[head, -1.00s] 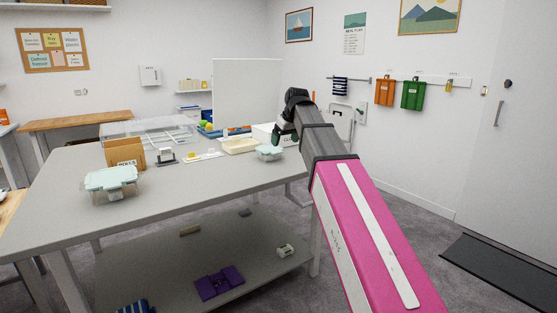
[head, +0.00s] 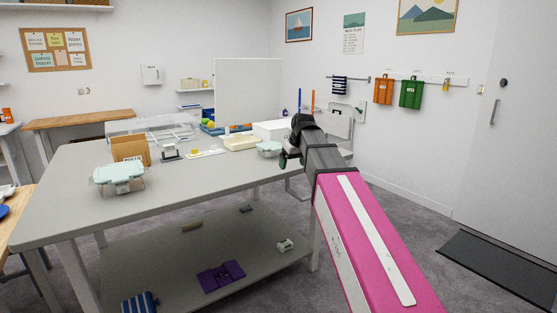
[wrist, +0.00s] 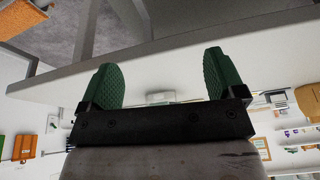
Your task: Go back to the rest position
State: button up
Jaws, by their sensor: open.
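My gripper (head: 288,161) is at the end of my pink and grey arm, at the right end of the grey table (head: 200,185) in the head view. In the wrist view my gripper (wrist: 161,82) shows two green fingers spread wide apart, with nothing between them. A small pale container (head: 270,148) stands on the table just left of my gripper in the head view. The fingertips are partly hidden in the head view by my own wrist.
A purple item (head: 221,275) lies on the lower shelf. Open floor and a dark mat (head: 502,267) are at the right.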

jog(key=s+d+f+m+g, duration=0.1)
jog(key=s+d+f+m, duration=0.1)
jog(key=s+d+f, duration=0.2)
jog(key=s+d+f+m+g+h, duration=0.1)
jog(key=s+d+f, duration=0.4)
jog(key=s+f, duration=0.5)
jog(key=s+d+f+m+g+h, duration=0.1)
jog(key=s+d+f, duration=0.3)
jog(key=f, duration=1.7)
jog(key=s+m, duration=0.1)
jog(key=s, duration=0.3)
jog(key=shift+d+f+m, duration=0.15)
jog(key=shift+f+m, duration=0.15)
